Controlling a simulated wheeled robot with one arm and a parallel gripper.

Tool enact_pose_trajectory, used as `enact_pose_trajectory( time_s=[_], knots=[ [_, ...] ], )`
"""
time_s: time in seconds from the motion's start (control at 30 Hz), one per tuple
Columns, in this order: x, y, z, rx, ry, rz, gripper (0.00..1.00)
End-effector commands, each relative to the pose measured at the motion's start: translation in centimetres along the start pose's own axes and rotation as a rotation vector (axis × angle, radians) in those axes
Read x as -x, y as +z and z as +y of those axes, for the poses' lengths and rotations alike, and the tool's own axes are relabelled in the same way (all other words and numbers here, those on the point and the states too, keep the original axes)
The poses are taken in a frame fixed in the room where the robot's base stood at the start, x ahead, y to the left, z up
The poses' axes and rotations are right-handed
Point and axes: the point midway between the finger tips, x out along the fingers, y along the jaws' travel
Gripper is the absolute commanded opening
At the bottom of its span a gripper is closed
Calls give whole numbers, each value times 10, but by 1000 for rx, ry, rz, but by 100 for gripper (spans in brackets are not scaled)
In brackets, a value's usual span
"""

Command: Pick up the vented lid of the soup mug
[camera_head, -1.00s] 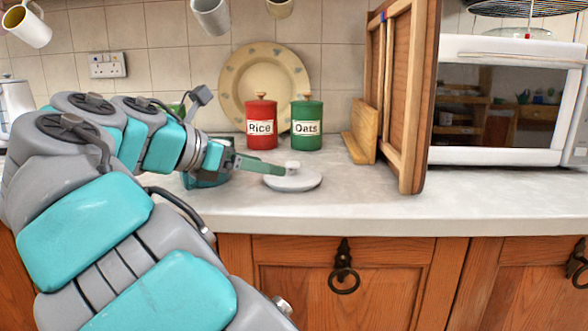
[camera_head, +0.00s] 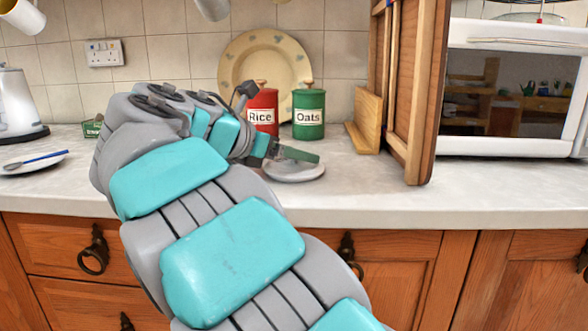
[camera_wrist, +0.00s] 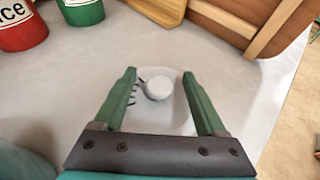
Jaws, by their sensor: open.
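The lid (camera_head: 297,174) is a pale grey disc lying flat on the counter, right of my arm in the head view. In the wrist view the lid (camera_wrist: 172,116) shows a round white knob (camera_wrist: 158,89) and dark curved vent marks left of it. My gripper (camera_wrist: 159,75) is open, its two green fingers on either side of the knob with gaps on both sides. In the head view my gripper (camera_head: 300,158) is over the lid and hides part of it. I cannot make out the soup mug.
Red Rice (camera_head: 262,111) and green Oats (camera_head: 308,112) canisters stand behind the lid, before a plate (camera_head: 240,70). A wooden board (camera_head: 368,122) and frame (camera_head: 421,100) stand right, beside a microwave (camera_head: 510,90). A saucer (camera_head: 30,166) and kettle (camera_head: 14,105) are left. Counter in front is clear.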

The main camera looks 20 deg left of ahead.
Motion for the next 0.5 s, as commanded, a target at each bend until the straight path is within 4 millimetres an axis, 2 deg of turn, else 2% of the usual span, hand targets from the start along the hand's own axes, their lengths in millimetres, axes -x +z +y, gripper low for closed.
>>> enact_pose_trajectory(
  time_s=[0.13, 0.5],
  knots=[
    [1, 0, 0, 0, 1, 0, 73],
    [1, 0, 0, 0, 2, 0, 31]
  ],
)
